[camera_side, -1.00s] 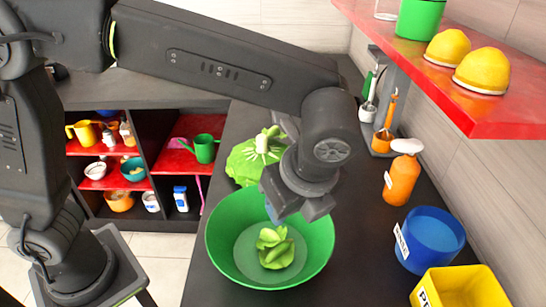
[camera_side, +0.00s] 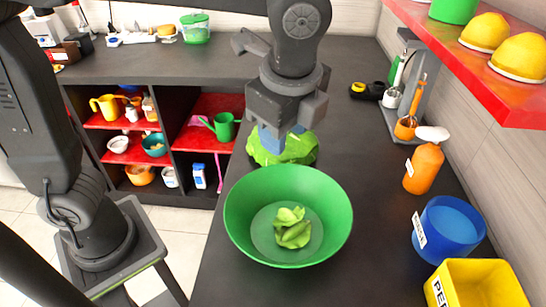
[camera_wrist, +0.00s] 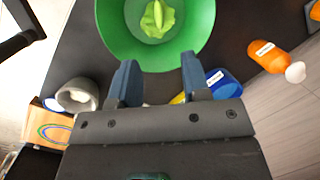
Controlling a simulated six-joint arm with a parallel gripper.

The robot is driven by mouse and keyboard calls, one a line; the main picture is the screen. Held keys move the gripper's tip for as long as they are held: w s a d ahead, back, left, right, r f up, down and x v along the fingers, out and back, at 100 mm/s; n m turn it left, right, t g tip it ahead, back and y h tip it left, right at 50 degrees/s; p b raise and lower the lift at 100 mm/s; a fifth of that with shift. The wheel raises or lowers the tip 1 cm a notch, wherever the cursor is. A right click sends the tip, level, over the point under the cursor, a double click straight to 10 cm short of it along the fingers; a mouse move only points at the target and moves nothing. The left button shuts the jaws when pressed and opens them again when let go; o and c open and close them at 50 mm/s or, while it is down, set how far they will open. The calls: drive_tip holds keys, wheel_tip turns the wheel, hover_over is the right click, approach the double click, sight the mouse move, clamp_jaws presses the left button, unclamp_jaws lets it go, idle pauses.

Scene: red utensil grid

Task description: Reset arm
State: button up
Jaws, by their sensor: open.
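My gripper (camera_side: 281,140) is open and empty in the side view, raised behind the green bowl, in front of the leafy green lettuce. In the wrist view my gripper (camera_wrist: 158,82) shows two blue fingers spread apart with nothing between them. The green bowl (camera_side: 240,222) stands on the dark counter, with pieces of green leaf (camera_side: 292,228) inside it. The bowl (camera_wrist: 112,32) and the leaf (camera_wrist: 157,18) also show at the top of the wrist view. The lettuce (camera_side: 300,150) is partly hidden by my gripper.
An orange bottle (camera_side: 424,168), a blue container (camera_side: 450,229) and a yellow box (camera_side: 480,284) line the counter's right side. A red shelf (camera_side: 450,62) overhangs at upper right. A utensil stand (camera_side: 415,85) is behind. Red shelves (camera_side: 205,138) hold crockery at left.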

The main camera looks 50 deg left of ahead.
drive_tip(key=s+a+f+n+t+h, duration=0.1)
drive_tip(key=s+a+n, duration=0.3)
drive_tip(key=a+n, duration=0.4)
drive_tip(key=s+a+f+n+t+h, duration=0.1)
drive_tip(key=s+a+f+n+t, duration=0.2)
drive_tip(key=a+n, duration=0.4)
drive_tip(key=shift+s+a+f+n, duration=0.2)
drive_tip(key=shift+s+a+n, duration=0.15)
drive_tip(key=shift+s+n, duration=0.4)
